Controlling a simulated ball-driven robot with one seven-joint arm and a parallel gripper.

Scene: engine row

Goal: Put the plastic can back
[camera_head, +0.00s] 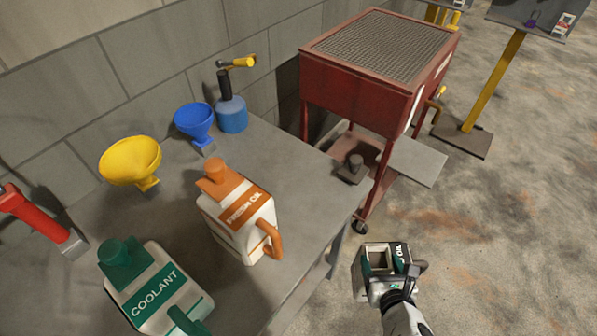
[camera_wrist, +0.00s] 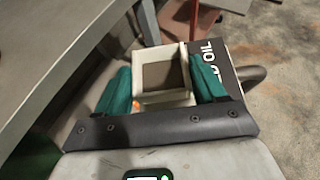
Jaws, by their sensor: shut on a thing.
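A plastic can (camera_head: 402,256) with a dark side and white lettering ending in "OIL" is held off the right side of the workbench, above the floor. My gripper (camera_head: 384,284) is shut on it. In the wrist view, my gripper's teal fingers (camera_wrist: 163,90) stand on either side of the can's square, pale, open-topped part (camera_wrist: 173,52). The can's dark lettered side (camera_wrist: 213,62) and its handle (camera_wrist: 252,76) show to the right. The can's lower part is hidden from both views.
The grey workbench (camera_head: 310,185) holds an orange-capped fresh oil can (camera_head: 235,212), a green-capped coolant can (camera_head: 155,290), a yellow funnel (camera_head: 130,160), a blue funnel (camera_head: 195,122), a blue oiler (camera_head: 232,115) and a red tool (camera_head: 35,215). A red wheeled stand (camera_head: 350,85) is behind.

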